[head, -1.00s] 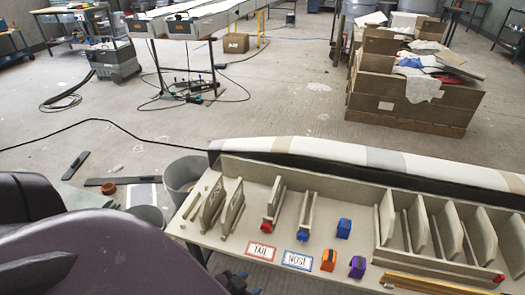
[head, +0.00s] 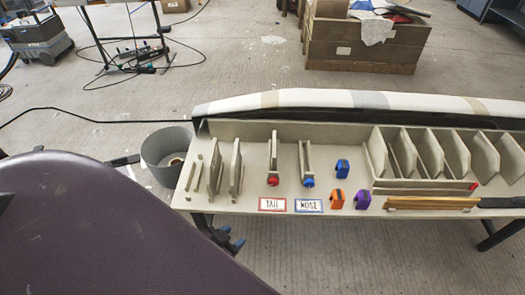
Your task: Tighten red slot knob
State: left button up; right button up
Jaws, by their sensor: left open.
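A red knob (head: 272,181) sits at the front end of an upright slot holder on the grey bench (head: 340,206), just behind a red-bordered card reading TAIL (head: 272,204). A matching holder to its right has a blue knob (head: 308,182), behind a blue-bordered card reading NOSE (head: 308,206). My left gripper (head: 231,239) shows small, dark with blue tips, past my purple arm. It is open, in front of and below the bench's front edge, apart from the red knob. My right gripper is out of view.
Orange (head: 337,199), purple (head: 362,199) and blue (head: 342,167) blocks stand right of the knobs. A divided rack (head: 420,185) has another red spot at its front right corner. A grey bin (head: 166,155) is left of the bench. Floor in front is clear.

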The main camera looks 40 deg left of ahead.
aim_at(273, 182)
jog(key=k+j, duration=0.45)
jog(key=j, duration=0.3)
jog(key=k+j, duration=0.1)
jog(key=j, duration=0.2)
jog(key=k+j, duration=0.1)
jog(key=j, duration=0.2)
jog(key=k+j, duration=0.1)
jog(key=j, duration=0.2)
jog(key=i+j, duration=0.2)
jog(key=j, duration=0.2)
